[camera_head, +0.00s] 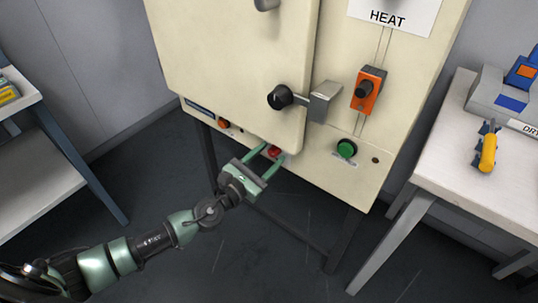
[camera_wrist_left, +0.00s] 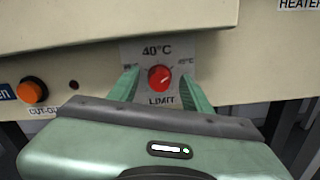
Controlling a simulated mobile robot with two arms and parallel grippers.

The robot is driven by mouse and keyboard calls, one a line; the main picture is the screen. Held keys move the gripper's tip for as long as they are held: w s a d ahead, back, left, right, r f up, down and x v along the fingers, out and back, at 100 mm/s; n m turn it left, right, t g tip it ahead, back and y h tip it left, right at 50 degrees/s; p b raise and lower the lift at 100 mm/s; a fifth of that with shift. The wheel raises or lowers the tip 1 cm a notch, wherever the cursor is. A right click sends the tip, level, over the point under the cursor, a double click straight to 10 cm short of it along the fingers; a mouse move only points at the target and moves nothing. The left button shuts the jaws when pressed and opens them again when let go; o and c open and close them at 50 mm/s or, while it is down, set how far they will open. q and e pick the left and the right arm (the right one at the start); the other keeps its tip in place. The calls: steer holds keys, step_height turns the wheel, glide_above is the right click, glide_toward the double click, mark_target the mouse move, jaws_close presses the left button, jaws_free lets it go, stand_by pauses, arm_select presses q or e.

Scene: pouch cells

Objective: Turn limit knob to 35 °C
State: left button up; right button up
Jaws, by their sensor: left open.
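The red limit knob (camera_wrist_left: 160,77) sits on a grey dial plate (camera_wrist_left: 158,48) marked "40°C" above and "LIMIT" below. A smaller temperature label at the right is too small to read surely. A pale mark on the knob seems to point to the upper right. In the head view the knob (camera_head: 275,151) is low on the cream cabinet's front. My left gripper (camera_head: 274,154) is open, with one green finger on each side of the knob; I cannot tell whether they touch it. The left of the dial is partly hidden by a finger. My right gripper is not in view.
An orange cut-out button (camera_wrist_left: 33,92) is left of the dial. A green button (camera_head: 346,149) is to its right. The cabinet door's black knob (camera_head: 280,97) and metal latch (camera_head: 322,101) are above. A white table (camera_head: 440,200) stands at the right.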

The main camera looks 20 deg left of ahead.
arm_select(q)
steer(key=shift+w, duration=0.15)
jaws_close()
